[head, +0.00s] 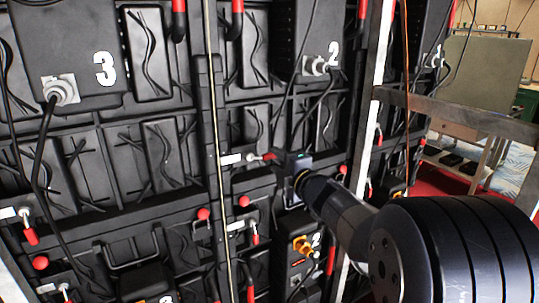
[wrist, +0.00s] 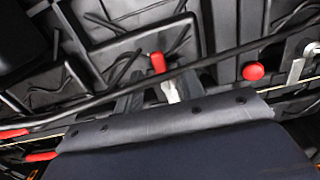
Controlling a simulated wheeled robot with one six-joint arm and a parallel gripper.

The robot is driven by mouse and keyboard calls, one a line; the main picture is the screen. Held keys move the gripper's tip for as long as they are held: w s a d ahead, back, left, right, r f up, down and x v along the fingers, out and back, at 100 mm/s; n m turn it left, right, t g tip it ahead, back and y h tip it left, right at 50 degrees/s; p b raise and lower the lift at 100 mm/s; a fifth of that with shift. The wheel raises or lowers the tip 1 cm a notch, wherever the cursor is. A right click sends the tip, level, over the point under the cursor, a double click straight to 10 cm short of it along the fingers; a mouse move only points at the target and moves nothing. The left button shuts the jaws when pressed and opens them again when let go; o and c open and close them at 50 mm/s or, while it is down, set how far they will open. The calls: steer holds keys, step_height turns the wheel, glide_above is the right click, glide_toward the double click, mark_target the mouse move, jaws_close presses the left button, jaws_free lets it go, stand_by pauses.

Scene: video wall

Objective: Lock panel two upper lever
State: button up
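Panel two (head: 285,100) is a black video-wall panel with a white "2" at its upper right. Its upper lever (head: 269,156) has a red tip and a metal shank beside a white label, and it lies roughly horizontal, pointing right towards my gripper. My gripper (head: 284,159) is right at the lever's tip, in front of the panel. In the wrist view, the red lever tip (wrist: 158,62) and pale shank show between my two dark fingers (wrist: 155,92). The fingers look apart, with a gap beside the shank. The finger ends are partly hidden by the gripper body.
Panel three (head: 90,30) stands to the left. Another red-tipped lever (head: 254,236) and a red knob (head: 244,201) are below my gripper. Black cables hang in front of the panels, and one crosses the wrist view (wrist: 110,97). A metal frame post (head: 372,90) stands right.

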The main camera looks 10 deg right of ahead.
mark_target(271, 157)
steer(key=shift+x, duration=2.15)
jaws_close()
